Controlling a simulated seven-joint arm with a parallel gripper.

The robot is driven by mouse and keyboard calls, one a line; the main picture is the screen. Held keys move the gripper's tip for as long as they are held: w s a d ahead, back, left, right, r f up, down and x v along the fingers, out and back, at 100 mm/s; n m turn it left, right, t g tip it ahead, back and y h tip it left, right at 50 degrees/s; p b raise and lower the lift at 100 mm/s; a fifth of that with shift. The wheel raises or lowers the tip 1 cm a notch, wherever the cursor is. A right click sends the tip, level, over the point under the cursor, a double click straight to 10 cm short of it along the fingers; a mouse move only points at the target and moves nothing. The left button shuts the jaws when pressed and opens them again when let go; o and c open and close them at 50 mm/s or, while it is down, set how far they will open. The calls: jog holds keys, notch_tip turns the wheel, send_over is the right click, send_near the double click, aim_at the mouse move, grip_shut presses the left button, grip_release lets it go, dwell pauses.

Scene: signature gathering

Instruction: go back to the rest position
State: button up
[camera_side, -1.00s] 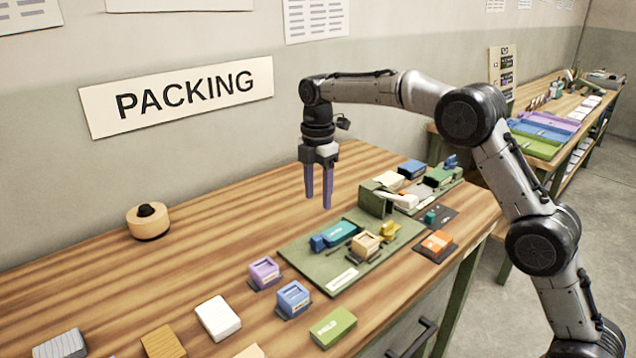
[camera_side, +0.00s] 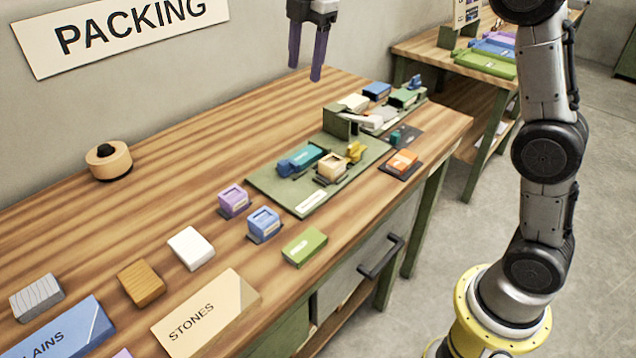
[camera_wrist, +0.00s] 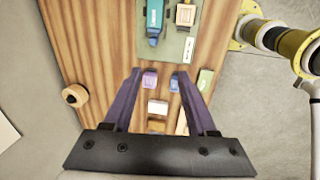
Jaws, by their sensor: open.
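My gripper (camera_side: 306,60) hangs at the top of the side view, fingers pointing down, above the far part of the wooden table (camera_side: 150,170). Its two purple fingers are apart with nothing between them. In the wrist view my gripper (camera_wrist: 164,78) is also open and empty, high above the table. The upper part of the gripper's arm is cut off by the top edge of the side view.
A green mat (camera_side: 275,187) holds a teal block (camera_side: 305,160) and a tan box (camera_side: 330,168). Purple (camera_side: 233,201) and blue (camera_side: 263,223) boxes stand in front. A round wooden button (camera_side: 108,161) sits at the back left. The air around the gripper looks clear.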

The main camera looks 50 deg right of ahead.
jog(key=s+r+m+t, duration=0.3)
jog(key=s+m, duration=0.3)
jog(key=s, duration=1.3)
jog(key=s+d+f+m, duration=0.1)
jog(key=s+f+m, duration=1)
jog(key=f, duration=0.2)
jog(key=shift+s+m+t, duration=0.15)
jog(key=shift+m+t, duration=0.15)
